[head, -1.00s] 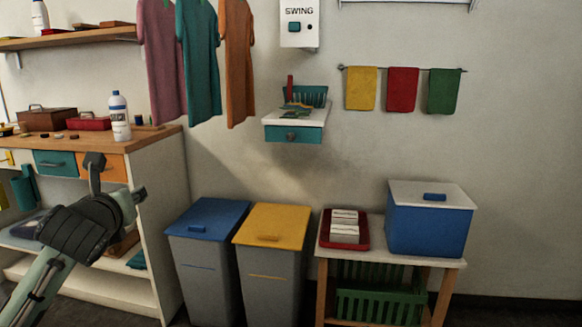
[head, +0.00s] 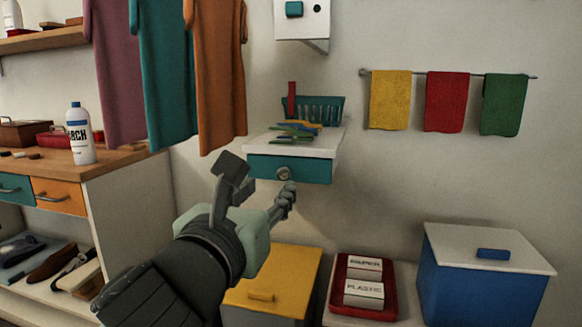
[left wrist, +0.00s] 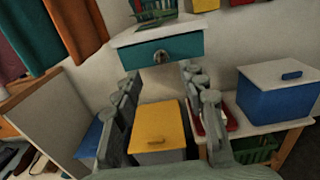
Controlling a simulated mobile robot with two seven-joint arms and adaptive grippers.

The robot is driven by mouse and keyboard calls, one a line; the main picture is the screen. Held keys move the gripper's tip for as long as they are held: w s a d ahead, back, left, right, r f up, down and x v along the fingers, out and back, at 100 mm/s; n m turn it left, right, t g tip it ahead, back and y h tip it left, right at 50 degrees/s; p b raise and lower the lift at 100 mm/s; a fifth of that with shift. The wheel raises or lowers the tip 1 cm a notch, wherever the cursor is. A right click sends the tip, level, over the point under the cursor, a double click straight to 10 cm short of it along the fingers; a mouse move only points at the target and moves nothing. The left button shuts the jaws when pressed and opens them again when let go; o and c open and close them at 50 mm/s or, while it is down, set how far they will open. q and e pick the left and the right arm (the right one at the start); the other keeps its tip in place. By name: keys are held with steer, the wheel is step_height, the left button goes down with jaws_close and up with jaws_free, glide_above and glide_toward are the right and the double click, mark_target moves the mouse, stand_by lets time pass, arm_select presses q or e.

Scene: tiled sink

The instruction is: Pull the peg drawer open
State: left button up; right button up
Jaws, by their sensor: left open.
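The peg drawer (head: 312,170) is a teal front with a round metal knob (head: 284,174) under a small white wall shelf (head: 300,143). It looks shut. In the left wrist view the drawer (left wrist: 183,49) and its knob (left wrist: 160,56) are ahead, just beyond my fingers. My left gripper (head: 262,182) is open and empty, its fingers on either side of the knob in the head view. The wrist view shows a gap between the fingertips and the drawer front. My right gripper is not in view.
Several coloured pegs and a teal basket (head: 325,108) sit on the shelf. Hanging shirts (head: 220,75) are close at left. Below are a yellow-lidded bin (head: 285,272), a red tray (head: 338,300) and a blue box (head: 480,285). The wall to the right is clear below the towels (head: 450,100).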

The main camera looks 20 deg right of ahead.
mark_target(283, 173)
arm_select(q)
steer(key=x, duration=0.8)
steer(key=shift+d, duration=0.1)
jaws_close()
steer(key=shift+s, duration=0.1)
